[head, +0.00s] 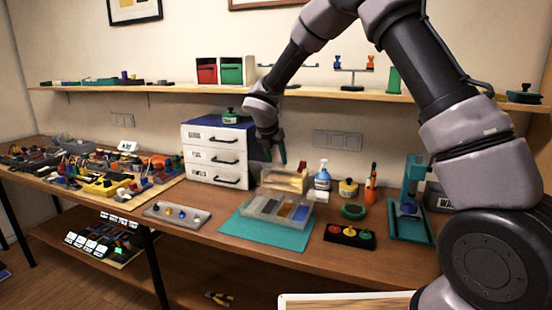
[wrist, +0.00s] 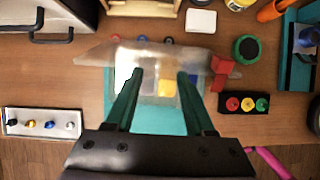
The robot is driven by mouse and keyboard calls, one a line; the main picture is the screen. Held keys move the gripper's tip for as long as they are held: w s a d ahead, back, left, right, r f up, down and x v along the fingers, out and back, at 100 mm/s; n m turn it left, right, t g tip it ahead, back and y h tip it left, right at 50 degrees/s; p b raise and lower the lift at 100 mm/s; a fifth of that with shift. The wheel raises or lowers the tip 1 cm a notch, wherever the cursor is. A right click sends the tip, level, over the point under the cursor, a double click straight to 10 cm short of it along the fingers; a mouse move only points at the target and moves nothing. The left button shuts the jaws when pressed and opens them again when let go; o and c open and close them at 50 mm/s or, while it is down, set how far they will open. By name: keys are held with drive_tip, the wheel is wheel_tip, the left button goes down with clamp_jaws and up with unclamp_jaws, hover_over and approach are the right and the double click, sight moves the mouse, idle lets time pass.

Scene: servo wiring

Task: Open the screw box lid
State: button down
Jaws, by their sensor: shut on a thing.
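The screw box (head: 262,208) is a clear compartment tray on a teal mat (head: 245,230), with blue, yellow and grey contents. Its lid (head: 283,180) is a translucent panel that looks raised and tilted at the back of the box. The lid also shows in the wrist view (wrist: 100,55) as a pale sheet across the box. My gripper (wrist: 160,76) has its green fingers at the lid, shut on it with a gap between the fingers. In the head view my gripper (head: 275,152) is above the back of the box. The exact contact is hard to see.
A white drawer unit (head: 215,155) stands left of the box. A spray bottle (head: 322,176), a green ring (head: 353,211) and a black button panel (head: 349,236) are to the right. A grey strip with knobs (head: 177,214) lies to the left. A shelf (head: 160,87) runs above.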

idle(0.6)
drive_tip(key=shift+c, duration=1.2)
unclamp_jaws()
drive_tip(key=v, duration=1)
drive_tip(key=shift+s+r, duration=0.2)
drive_tip(key=shift+r, duration=0.15)
drive_tip(key=shift+a, duration=0.1)
